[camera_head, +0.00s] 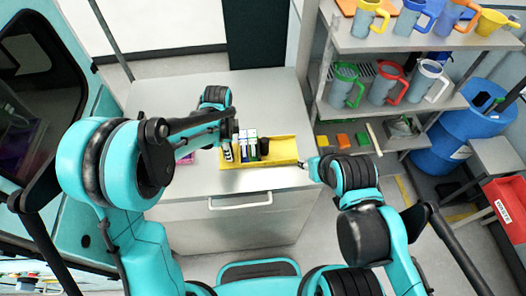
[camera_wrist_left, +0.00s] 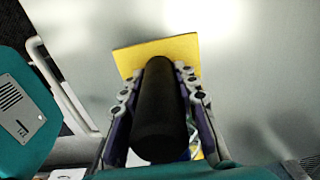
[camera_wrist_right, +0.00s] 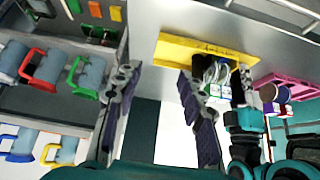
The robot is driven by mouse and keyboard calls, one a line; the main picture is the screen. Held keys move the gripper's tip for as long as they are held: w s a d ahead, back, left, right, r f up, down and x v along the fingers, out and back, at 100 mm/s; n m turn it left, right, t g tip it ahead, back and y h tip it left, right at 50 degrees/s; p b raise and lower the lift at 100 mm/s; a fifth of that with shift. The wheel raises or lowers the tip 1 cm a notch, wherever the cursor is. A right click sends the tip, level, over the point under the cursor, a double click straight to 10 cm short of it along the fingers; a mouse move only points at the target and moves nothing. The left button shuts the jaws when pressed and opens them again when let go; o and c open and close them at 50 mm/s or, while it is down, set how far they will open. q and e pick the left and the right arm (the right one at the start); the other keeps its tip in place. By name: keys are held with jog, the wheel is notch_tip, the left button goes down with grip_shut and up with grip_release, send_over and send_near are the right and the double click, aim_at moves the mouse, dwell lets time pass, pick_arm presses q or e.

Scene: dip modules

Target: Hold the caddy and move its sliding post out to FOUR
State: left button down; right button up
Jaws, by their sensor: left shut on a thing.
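The yellow caddy (camera_head: 282,150) lies on the light cabinet top, with upright white, blue and green items (camera_head: 248,145) in its left half. A dark upright piece (camera_head: 264,146) stands right of them; I cannot tell if it is the sliding post. My left gripper (camera_head: 229,141) is at the caddy's left end. In the left wrist view it (camera_wrist_left: 160,80) is shut on a black cylindrical handle (camera_wrist_left: 159,115), with a yellow plate (camera_wrist_left: 155,48) behind. My right gripper (camera_head: 312,163) is near the caddy's right end. In the right wrist view its fingers (camera_wrist_right: 157,78) are apart and empty. No FOUR mark is readable.
The cabinet top (camera_head: 180,100) is clear behind the caddy. A pink tray (camera_wrist_right: 288,85) is beyond the caddy's left end. A shelf rack (camera_head: 385,42) with coloured jugs stands to the right, with a blue barrel (camera_head: 470,125) and a red bin (camera_head: 508,203) further right.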

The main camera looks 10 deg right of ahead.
jog(key=shift+o, duration=1)
jog(key=n+g, duration=0.7)
jog(key=n, duration=1)
send_over(265, 146)
jog(key=w, duration=0.1)
jog(key=shift+w+d+f, duration=0.1)
jog(key=shift+d+f, duration=0.15)
jog(key=shift+f, duration=0.65)
jog(key=shift+w+a+f+n, duration=0.25)
jog(key=shift+f+n, duration=0.15)
jog(key=shift+n, duration=0.1)
notch_tip(265, 146, down, 12)
jog(key=shift+r, duration=0.15)
jog(key=shift+d, duration=0.1)
grip_shut()
